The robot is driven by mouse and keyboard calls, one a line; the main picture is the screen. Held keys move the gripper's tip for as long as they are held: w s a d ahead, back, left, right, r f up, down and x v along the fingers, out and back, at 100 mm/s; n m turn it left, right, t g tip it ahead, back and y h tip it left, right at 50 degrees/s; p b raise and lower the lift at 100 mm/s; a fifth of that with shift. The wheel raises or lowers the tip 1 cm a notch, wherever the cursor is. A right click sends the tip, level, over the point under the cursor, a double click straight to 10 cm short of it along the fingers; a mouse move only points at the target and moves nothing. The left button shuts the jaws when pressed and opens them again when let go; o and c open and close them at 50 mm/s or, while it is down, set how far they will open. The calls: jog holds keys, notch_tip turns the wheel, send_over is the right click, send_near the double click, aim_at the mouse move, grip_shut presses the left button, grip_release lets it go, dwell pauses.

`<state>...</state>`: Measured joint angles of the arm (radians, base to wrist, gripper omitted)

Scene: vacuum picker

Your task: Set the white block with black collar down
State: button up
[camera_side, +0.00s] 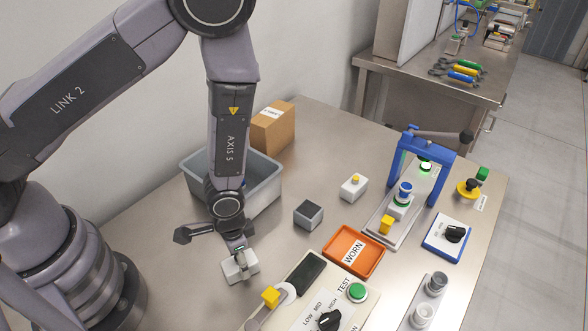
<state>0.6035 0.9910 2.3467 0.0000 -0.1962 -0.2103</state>
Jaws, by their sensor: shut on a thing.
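My gripper (239,249) points down near the left front part of the table, shut on the upper part of a white block (238,269). The block sits upright, at or very close to the table surface. I cannot tell whether its underside touches the table. The gripper hides most of its top, and the black collar is not clearly seen.
A grey bin (265,191) stands behind my gripper. A grey block with a dark top (308,216) and an orange WORN tray (337,243) lie to the right. A test panel (310,303) is at the right front. A blue frame (441,180) stands further right.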

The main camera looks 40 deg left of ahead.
jog(key=r, duration=0.9)
jog(key=shift+w+r, duration=0.2)
jog(key=shift+w, duration=0.15)
jog(key=w, duration=0.2)
jog(key=w+a+r+n, duration=0.1)
jog(key=w, duration=0.2)
jog(key=w+a+n, duration=0.1)
jog(key=w, duration=0.2)
jog(key=shift+w+a+r, duration=0.1)
jog(key=shift+w+r, duration=0.05)
jog(key=shift+w, duration=0.1)
jog(key=w+a+r+n, duration=0.2)
jog(key=w+a, duration=0.5)
jog(key=w, duration=0.3)
jog(key=shift+w+r+n, duration=0.15)
jog(key=shift+n, duration=0.15)
jog(key=w+f, duration=0.1)
jog(key=w, duration=0.2)
jog(key=w+d+f, duration=0.1)
jog(key=w, duration=0.2)
jog(key=w+f, duration=0.2)
jog(key=shift+w+d, duration=0.2)
jog(key=shift+w, duration=0.2)
send_over(308, 170)
jog(key=f, duration=0.5)
jog(key=shift+s, duration=0.3)
jog(key=shift+w+f, duration=0.25)
jog(key=shift+f, duration=1.6)
